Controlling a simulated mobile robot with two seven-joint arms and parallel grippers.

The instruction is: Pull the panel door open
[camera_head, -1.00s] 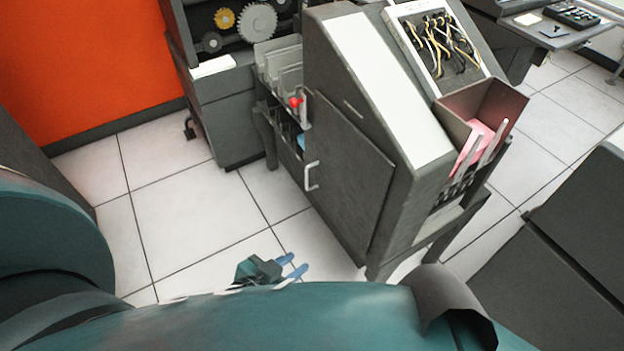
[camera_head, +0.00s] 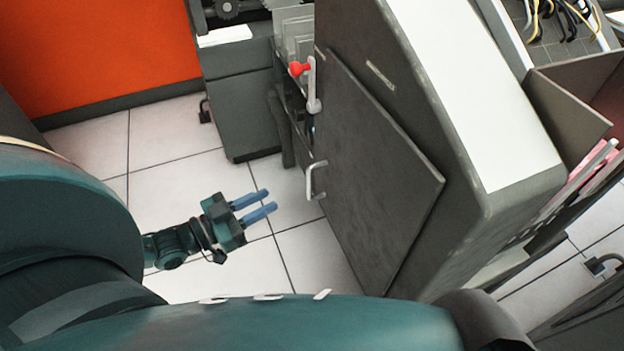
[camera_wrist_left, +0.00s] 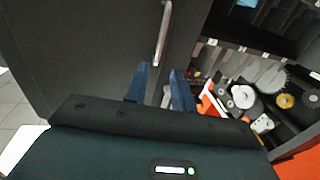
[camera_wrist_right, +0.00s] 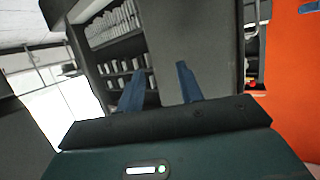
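The panel door (camera_head: 375,170) is a dark grey flat panel on the side of a grey machine, and it looks shut. Its pale metal handle (camera_head: 314,181) is at the door's left edge. My left gripper (camera_head: 262,203) is to the left of the handle, apart from it, with its two blue fingers open and empty. In the left wrist view the handle (camera_wrist_left: 162,35) shows beyond the fingertips (camera_wrist_left: 160,72), with the door (camera_wrist_left: 90,45) to its left. My right gripper (camera_wrist_right: 160,75) shows only in the right wrist view, open and empty.
A grey cabinet (camera_head: 240,110) stands behind, beside an orange wall (camera_head: 100,50). Tiled floor (camera_head: 175,180) is free to the left of the machine. Shelves (camera_wrist_right: 115,30) show in the right wrist view.

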